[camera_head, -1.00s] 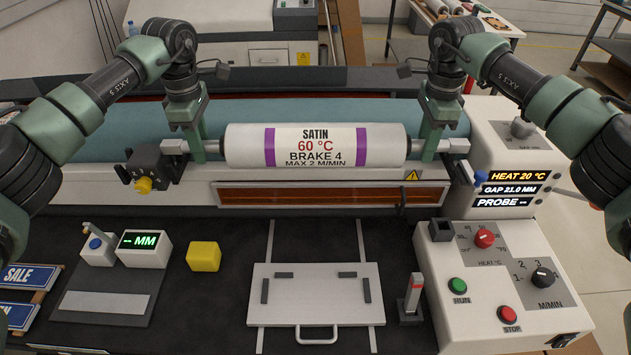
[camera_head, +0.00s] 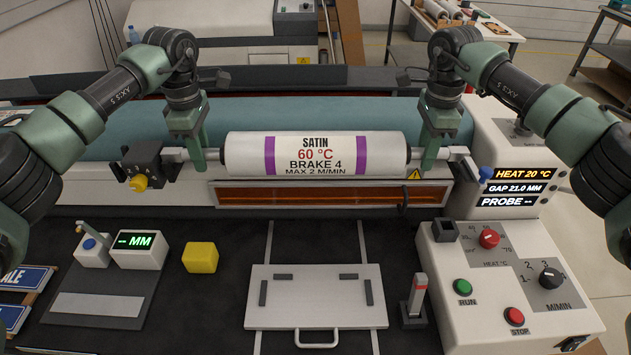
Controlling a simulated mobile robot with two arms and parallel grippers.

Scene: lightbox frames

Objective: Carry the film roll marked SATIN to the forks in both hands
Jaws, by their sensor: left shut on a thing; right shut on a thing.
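The white film roll marked SATIN (camera_head: 315,155), with two purple bands, lies level across the front of the machine. My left gripper (camera_head: 198,158) is shut on the roll's left shaft end. My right gripper (camera_head: 430,158) is shut on its right shaft end. The left fork appears to be at the black block with the yellow knob (camera_head: 146,166), close to the left shaft tip. The right shaft tip is close to a blue-topped part (camera_head: 486,175), where the right fork is largely hidden. I cannot tell whether the shaft rests in the forks.
A teal roller (camera_head: 300,112) runs behind the roll, and an orange-lit slot (camera_head: 320,195) lies below it. A control box (camera_head: 500,255) stands at right. A white plate (camera_head: 315,310), a yellow block (camera_head: 200,257) and an MM readout (camera_head: 140,249) occupy the dark bench.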

